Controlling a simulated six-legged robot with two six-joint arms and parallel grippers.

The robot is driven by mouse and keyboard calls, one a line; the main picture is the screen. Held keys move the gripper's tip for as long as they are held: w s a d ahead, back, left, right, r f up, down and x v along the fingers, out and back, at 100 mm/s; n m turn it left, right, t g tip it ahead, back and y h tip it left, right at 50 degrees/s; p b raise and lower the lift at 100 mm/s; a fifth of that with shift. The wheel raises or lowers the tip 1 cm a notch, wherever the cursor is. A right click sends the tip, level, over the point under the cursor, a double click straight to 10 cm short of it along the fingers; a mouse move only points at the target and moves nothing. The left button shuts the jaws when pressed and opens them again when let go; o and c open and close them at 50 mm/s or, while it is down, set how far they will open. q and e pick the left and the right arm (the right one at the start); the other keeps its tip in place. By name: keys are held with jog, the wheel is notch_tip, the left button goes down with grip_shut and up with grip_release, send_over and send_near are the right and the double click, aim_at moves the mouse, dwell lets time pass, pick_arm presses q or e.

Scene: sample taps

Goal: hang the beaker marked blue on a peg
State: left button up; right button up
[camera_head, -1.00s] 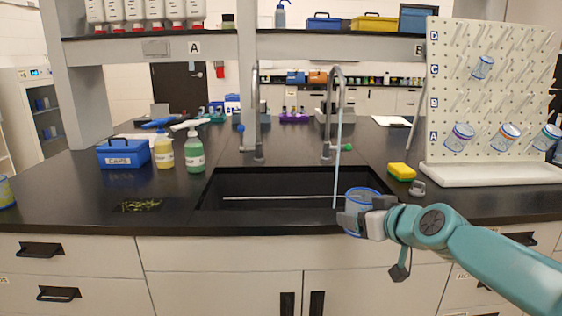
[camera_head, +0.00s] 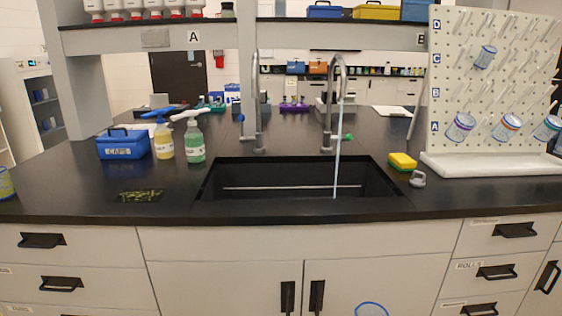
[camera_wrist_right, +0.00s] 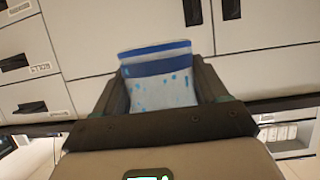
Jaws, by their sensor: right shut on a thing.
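The beaker (camera_head: 371,309) shows only its blue rim at the bottom edge of the head view, in front of the sink cabinet doors. In the right wrist view the beaker (camera_wrist_right: 161,88) is clear, with a blue band near its rim and blue drops on its wall. My right gripper (camera_wrist_right: 160,78) is shut on it, one finger on each side. The white pegboard (camera_head: 486,104) stands at the right of the counter. It has rows of pegs labelled A to D, and several beakers (camera_head: 460,127) hang on it. My left gripper is not in view.
Water (camera_head: 337,155) runs from the right tap (camera_head: 327,125) into the dark sink (camera_head: 290,200). A yellow sponge (camera_head: 402,161) and a small grey object (camera_head: 417,179) lie between sink and pegboard. A blue caddy (camera_head: 123,148) and two bottles (camera_head: 194,142) stand left.

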notch_tip(320, 180, up, 18)
jog(key=p, duration=1.7)
jog(key=v, duration=0.5)
jog(key=shift+s, duration=0.15)
jog(key=shift+s+d, duration=0.1)
jog(key=shift+d, duration=0.05)
